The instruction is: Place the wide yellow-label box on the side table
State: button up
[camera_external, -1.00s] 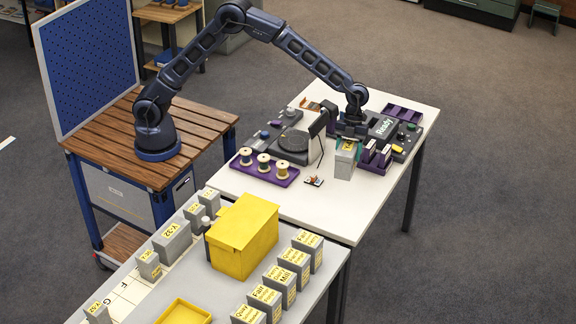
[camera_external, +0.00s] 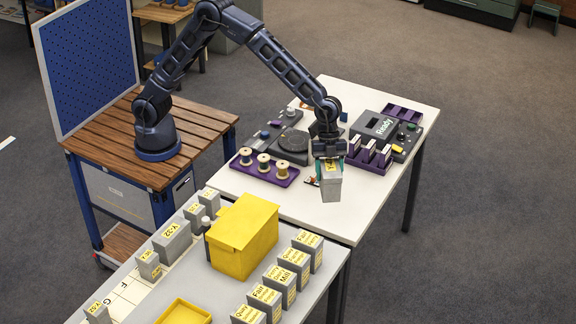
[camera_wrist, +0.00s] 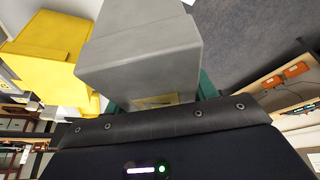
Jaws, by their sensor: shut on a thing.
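My gripper (camera_external: 329,160) is shut on a grey box (camera_external: 331,184) with a yellow label on its top. It holds the box over the front part of the white table (camera_external: 300,206); I cannot tell how far above the surface it is. In the wrist view the grey box (camera_wrist: 140,50) fills the upper middle, with a bit of yellow label at its lower edge between the teal fingers. Another grey box with a yellow label, the wide one marked Y-32 (camera_external: 172,243), stands on the near grey table (camera_external: 215,283).
A yellow lidded box (camera_external: 243,237), a yellow tray (camera_external: 184,312) and several grey labelled boxes (camera_external: 287,278) stand on the near table. The white table holds a purple spool tray (camera_external: 263,174), a purple rack (camera_external: 370,159) and a device with a screen (camera_external: 383,127).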

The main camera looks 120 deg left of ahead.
jog(key=s+d+n+t+y, duration=0.15)
jog(key=s+d+n, duration=0.3)
jog(key=d, duration=0.85)
jog(key=s+d+n+y, duration=0.2)
jog(key=s+d+n, duration=0.3)
jog(key=d, duration=0.8)
jog(key=s+d+n+y, duration=0.2)
jog(key=s+d+n, duration=0.3)
jog(key=d, duration=0.8)
jog(key=s+d+n+g+y, duration=0.35)
jog(key=s+d+n, duration=1.15)
jog(key=s+d, duration=1)
jog(key=shift+m+g+h, duration=0.25)
jog(key=shift+g+h, duration=0.05)
jog(key=shift+h, duration=0.1)
jog(key=f, duration=1.9)
jog(key=shift+s+a+f, duration=0.15)
jog(key=shift+s+a, duration=0.2)
jog(key=shift+s, duration=0.05)
jog(key=o, duration=1.3)
jog(key=shift+f, duration=0.15)
